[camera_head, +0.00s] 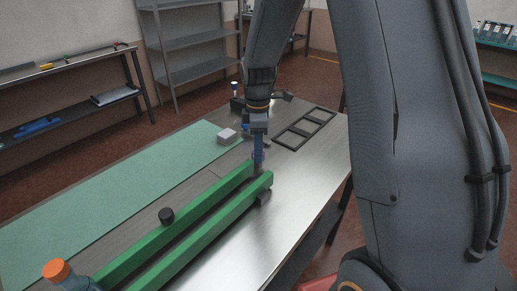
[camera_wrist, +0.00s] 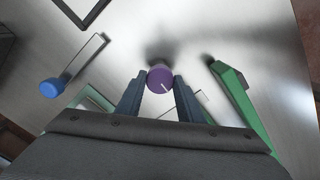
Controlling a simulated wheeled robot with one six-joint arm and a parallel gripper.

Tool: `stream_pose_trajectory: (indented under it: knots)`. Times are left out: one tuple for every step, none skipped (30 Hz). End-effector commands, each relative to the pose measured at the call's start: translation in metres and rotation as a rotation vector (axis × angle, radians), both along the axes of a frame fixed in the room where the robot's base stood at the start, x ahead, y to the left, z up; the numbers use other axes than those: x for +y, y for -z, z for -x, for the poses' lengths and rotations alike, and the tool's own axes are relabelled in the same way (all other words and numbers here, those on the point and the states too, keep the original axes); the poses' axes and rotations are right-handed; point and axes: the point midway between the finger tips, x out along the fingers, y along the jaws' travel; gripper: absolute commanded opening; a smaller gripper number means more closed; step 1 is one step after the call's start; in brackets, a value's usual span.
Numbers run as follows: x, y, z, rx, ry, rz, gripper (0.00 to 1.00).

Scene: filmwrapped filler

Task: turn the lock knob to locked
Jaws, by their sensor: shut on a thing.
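A purple round knob (camera_wrist: 160,80) with a white pointer line sits between my fingertips in the wrist view. The line points toward the lower right of that view. My gripper (camera_wrist: 160,84) is shut on the knob, one finger on each side. In the head view my gripper (camera_head: 258,152) reaches down at the far end of two green rails, and only a little purple shows between its fingers. Pale marks lie near the knob in the wrist view, partly hidden by my fingers; I cannot read any locked mark.
A bottle with an orange cap (camera_head: 56,268) stands at the near left. A green mat (camera_head: 110,190), a grey block (camera_head: 227,135) and a black frame (camera_head: 305,130) lie around.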

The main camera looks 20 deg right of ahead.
Motion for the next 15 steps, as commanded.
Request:
stream_pose_trajectory:
  knots:
    - [0.0002, -0.0008, 0.0003, 0.001, 0.021, 0.0, 0.12]
    - [0.0002, -0.0009, 0.0003, 0.001, 0.038, 0.0, 0.12]
    - [0.0001, -0.0011, 0.0002, 0.001, 0.063, 0.0, 0.12]
    - [0.0001, -0.0012, 0.0001, 0.001, 0.082, 0.0, 0.12]
    - [0.0001, -0.0012, 0.0002, 0.001, 0.105, 0.0, 0.12]
    - [0.0001, -0.0013, 0.0002, 0.001, 0.136, 0.0, 0.12]
    - [0.0001, -0.0013, 0.0002, 0.001, 0.161, 0.0, 0.12]
    - [0.0001, -0.0014, 0.0002, 0.001, 0.187, 0.0, 0.12]
    - [0.0002, -0.0013, 0.0003, 0.001, 0.223, 0.0, 0.12]
    - [0.0002, -0.0013, 0.0003, 0.001, 0.251, 0.0, 0.12]
    - [0.0001, -0.0013, 0.0003, 0.001, 0.279, 0.0, 0.12]
    - [0.0001, -0.0013, 0.0003, 0.002, 0.318, 0.001, 0.12]
    - [0.0002, -0.0013, 0.0003, 0.002, 0.346, 0.001, 0.12]
    - [0.0001, -0.0012, 0.0003, 0.002, 0.375, 0.001, 0.12]
    - [0.0001, -0.0013, 0.0003, 0.002, 0.414, 0.001, 0.12]
